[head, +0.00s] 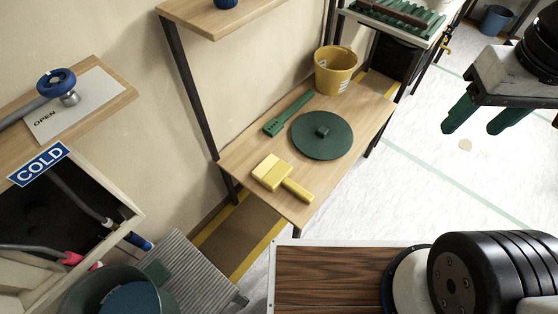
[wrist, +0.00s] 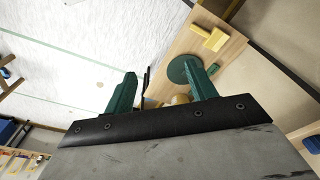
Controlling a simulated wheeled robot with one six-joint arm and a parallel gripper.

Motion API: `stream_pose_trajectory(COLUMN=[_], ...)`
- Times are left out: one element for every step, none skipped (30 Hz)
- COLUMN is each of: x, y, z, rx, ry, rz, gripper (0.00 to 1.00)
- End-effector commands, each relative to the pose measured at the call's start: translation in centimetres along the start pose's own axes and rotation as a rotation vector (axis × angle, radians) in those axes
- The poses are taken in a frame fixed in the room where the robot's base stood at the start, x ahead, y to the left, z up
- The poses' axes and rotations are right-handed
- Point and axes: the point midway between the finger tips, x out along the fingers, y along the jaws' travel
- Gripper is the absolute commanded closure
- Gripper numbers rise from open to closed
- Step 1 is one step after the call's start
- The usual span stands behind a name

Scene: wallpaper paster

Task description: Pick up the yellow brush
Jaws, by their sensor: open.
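The yellow brush (head: 272,173) lies flat near the front edge of a light wooden table (head: 240,150). Its wide block head points left and its short handle points to the lower right in the head view. In the wrist view the yellow brush (wrist: 209,38) shows small near the top, on the table, beyond my right-hand finger. My gripper (head: 484,120) is at the upper right of the head view, raised and well apart from the brush. Its green fingers are spread with nothing between them; they also show in the wrist view (wrist: 162,88).
On the table, a round green disc (head: 322,148) lies behind the brush, a green long-handled tool (head: 289,112) beside it, and a yellow bucket (head: 336,74) at the far end. A shelf (head: 225,16) hangs above the table's left side. Pale floor (head: 440,190) is open to the right.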

Motion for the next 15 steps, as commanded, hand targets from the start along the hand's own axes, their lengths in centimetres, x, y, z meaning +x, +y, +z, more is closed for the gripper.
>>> stream_pose_trajectory(x=[0.5, 0.8, 1.3, 1.8, 2.4, 3.3, 4.0, 4.7, 5.8, 6.7, 7.6, 8.9, 9.9, 11.0, 12.4], y=[-0.2, -0.4, -0.7, -0.9, -1.2, -1.7, -2.1, -2.5, -3.1, -3.5, -4.0, -4.7, -5.2, -5.8, -6.5], z=[-1.0, -1.6, -2.7, -3.7, -4.6, -6.0, -7.0, -8.0, -9.3, -10.2, -11.1, -12.2, -13.1, -13.8, -14.8], rx=[-0.02, -0.033, -0.054, -0.072, -0.092, -0.118, -0.139, -0.16, -0.187, -0.207, -0.228, -0.255, -0.275, -0.297, -0.323], ry=[-0.008, -0.013, -0.017, -0.019, -0.023, -0.028, -0.031, -0.034, -0.037, -0.039, -0.042, -0.044, -0.047, -0.049, -0.052], rz=[-0.002, -0.002, -0.004, -0.005, -0.006, -0.008, -0.009, -0.01, -0.012, -0.013, -0.015, -0.016, -0.017, -0.019, -0.02], gripper=[0.44, 0.44, 0.44, 0.44, 0.44, 0.44, 0.44, 0.44, 0.44, 0.44, 0.44, 0.44, 0.44, 0.44, 0.44])
